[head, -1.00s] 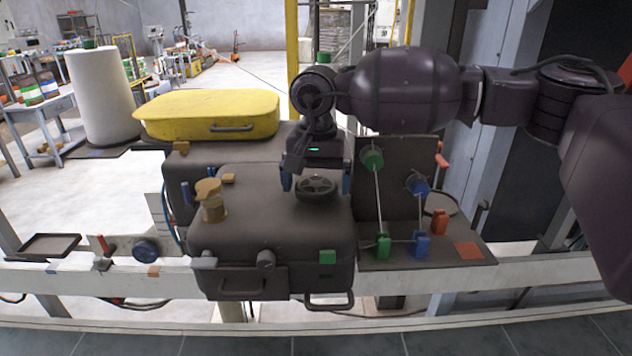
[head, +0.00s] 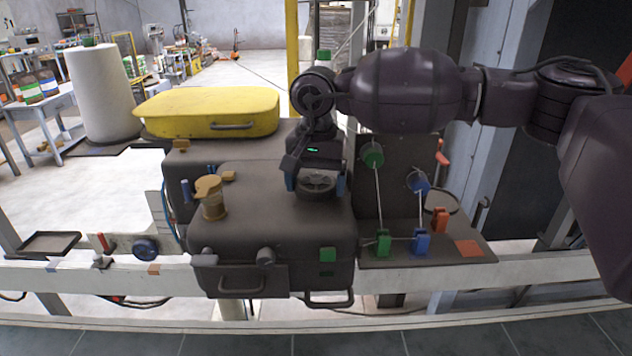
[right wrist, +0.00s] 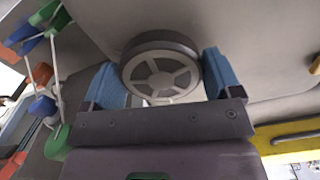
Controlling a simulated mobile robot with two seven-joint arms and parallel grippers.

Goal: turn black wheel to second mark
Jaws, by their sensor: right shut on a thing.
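The gripper body covers the far part of the wheel in the head view. I cannot make out any marks around the wheel. My left gripper is not in view.
A tan capped fitting (head: 211,197) stands left of the wheel. A yellow lid (head: 207,112) lies behind. To the right, a panel carries a green knob (head: 373,155), a blue knob (head: 418,181) and coloured blocks. A white roll (head: 97,92) stands at the left.

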